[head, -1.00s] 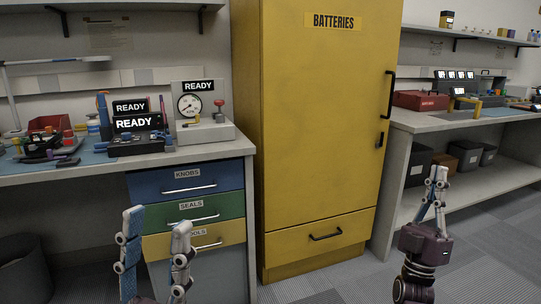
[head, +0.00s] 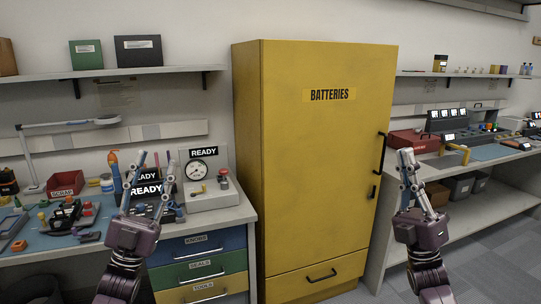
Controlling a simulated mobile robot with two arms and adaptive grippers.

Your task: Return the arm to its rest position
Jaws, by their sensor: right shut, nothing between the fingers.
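My left gripper (head: 143,163) is raised in front of the left workbench, fingers pointing up and spread apart, with nothing between them. It overlaps the black radio unit with READY signs (head: 146,190) in the picture and partly hides it.
The yellow BATTERIES cabinet (head: 310,170) stands closed in the middle. The left bench carries a gauge tester (head: 208,188), a red SCRAP bin (head: 65,184) and tools. Its drawers (head: 192,246) are closed. The right bench (head: 450,160) holds a red case (head: 413,141) and several devices.

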